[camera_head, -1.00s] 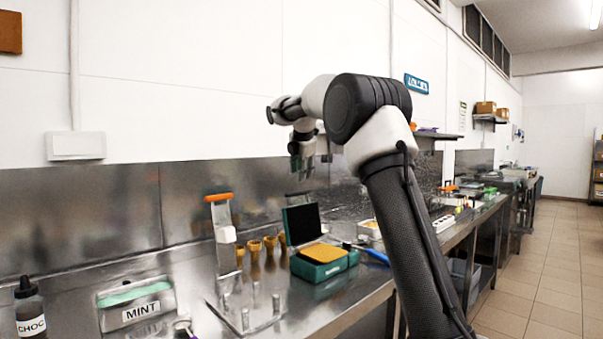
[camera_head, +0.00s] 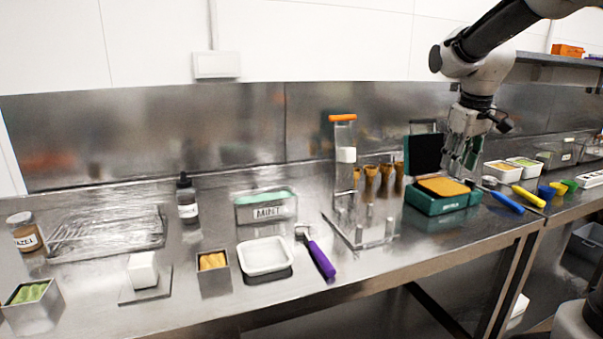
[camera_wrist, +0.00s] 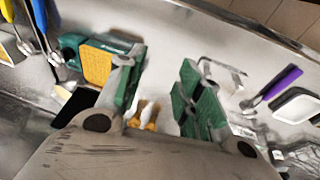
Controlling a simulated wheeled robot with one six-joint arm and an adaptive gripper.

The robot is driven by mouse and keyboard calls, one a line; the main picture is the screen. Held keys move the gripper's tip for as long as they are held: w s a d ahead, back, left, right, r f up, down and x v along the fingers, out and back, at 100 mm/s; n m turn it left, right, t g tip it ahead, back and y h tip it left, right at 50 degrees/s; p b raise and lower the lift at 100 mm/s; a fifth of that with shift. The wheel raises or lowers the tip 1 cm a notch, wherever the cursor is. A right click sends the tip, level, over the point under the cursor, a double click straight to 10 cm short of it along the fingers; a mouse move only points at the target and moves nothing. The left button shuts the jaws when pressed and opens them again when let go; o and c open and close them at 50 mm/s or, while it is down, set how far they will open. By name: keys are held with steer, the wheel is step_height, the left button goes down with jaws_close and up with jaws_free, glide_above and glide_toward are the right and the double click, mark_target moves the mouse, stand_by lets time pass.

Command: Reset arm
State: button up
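My gripper (camera_head: 462,152) hangs from my arm at the upper right of the head view, pointing down above the counter. In the wrist view my gripper (camera_wrist: 158,90) shows two green-padded fingers spread wide apart. Nothing is between the pads; the counter shows beyond them. The green box also shows in the wrist view (camera_wrist: 75,45), left of the fingers.
The steel counter holds a clear dispenser with orange top (camera_head: 343,155), brown cones (camera_head: 370,182), a metal stand (camera_head: 365,240), a purple scoop (camera_head: 320,258), a white tub (camera_head: 265,256) and a MINT container (camera_head: 266,208). Blue (camera_head: 507,202) and yellow (camera_head: 528,196) tools lie right of the box. A shelf (camera_head: 560,60) is at upper right.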

steer(key=s+f+m, duration=0.1)
steer(key=s+m, duration=0.1)
steer(key=s, duration=1.1)
steer(key=s+a+f+m+t, duration=0.1)
steer(key=s+f, duration=0.1)
steer(key=s, duration=1)
steer(key=shift+s+a+f+m+t+y, duration=0.2)
steer(key=shift+s+f+m+t+y, duration=0.1)
steer(key=shift+s+m+y, duration=0.1)
